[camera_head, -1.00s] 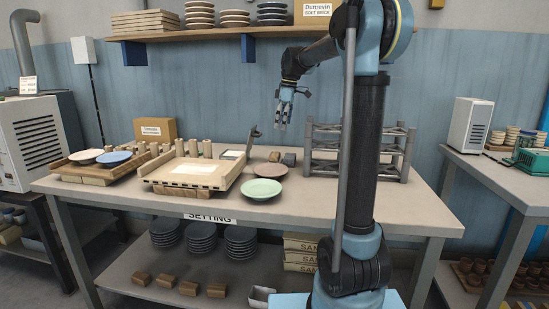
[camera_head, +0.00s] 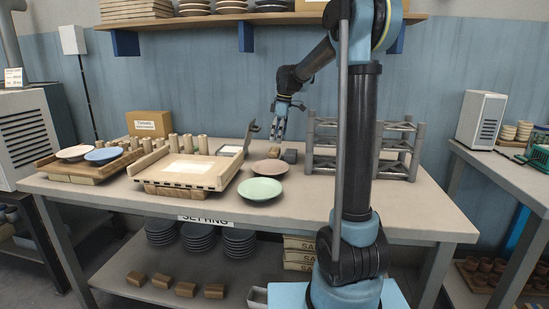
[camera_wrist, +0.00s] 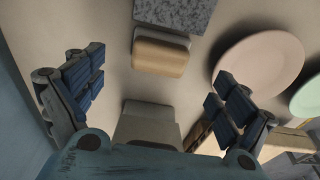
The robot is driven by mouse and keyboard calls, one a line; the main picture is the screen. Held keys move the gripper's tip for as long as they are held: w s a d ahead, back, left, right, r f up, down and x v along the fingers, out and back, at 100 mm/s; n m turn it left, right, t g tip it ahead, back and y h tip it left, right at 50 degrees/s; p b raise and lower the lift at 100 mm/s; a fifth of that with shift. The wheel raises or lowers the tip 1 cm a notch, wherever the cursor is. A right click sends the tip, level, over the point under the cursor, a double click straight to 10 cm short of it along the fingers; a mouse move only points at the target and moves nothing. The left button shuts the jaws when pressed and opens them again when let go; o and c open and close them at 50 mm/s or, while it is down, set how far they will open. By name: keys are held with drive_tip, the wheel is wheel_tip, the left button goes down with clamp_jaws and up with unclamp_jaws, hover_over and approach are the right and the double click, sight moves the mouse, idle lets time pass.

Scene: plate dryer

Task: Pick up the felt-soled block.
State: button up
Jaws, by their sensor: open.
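A small tan block with a paler layer along one side, which looks like the felt-soled block (camera_wrist: 160,52), lies on the table in the wrist view, ahead of my fingers and near the middle. It is small and partly unclear in the head view (camera_head: 274,153). A grey speckled block (camera_wrist: 176,13) lies just beyond it, and shows in the head view (camera_head: 290,156). My gripper (camera_head: 277,137) is above the table just over these blocks. In the wrist view my gripper (camera_wrist: 160,95) has its fingers wide apart with nothing between them.
A pink plate (camera_wrist: 262,68) and a green plate (camera_head: 260,190) lie close by. A grey upright stand (camera_head: 250,133) is left of my gripper, a grey rack (camera_head: 318,160) to the right. A wooden press board (camera_head: 222,180) lies left.

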sight(275, 149)
drive_tip(key=shift+w+a+f, duration=0.1)
drive_tip(key=shift+a+f, duration=0.15)
drive_tip(key=shift+f, duration=1)
drive_tip(key=shift+w+a+f, duration=0.1)
drive_tip(key=shift+a+f, duration=0.15)
drive_tip(key=shift+f, duration=1.05)
drive_tip(key=shift+a+f, duration=0.25)
drive_tip(key=shift+f, duration=1)
drive_tip(key=c, duration=1.2)
drive_tip(key=shift+c, duration=0.3)
wheel_tip(275, 149, up, 10)
drive_tip(key=shift+r, duration=0.1)
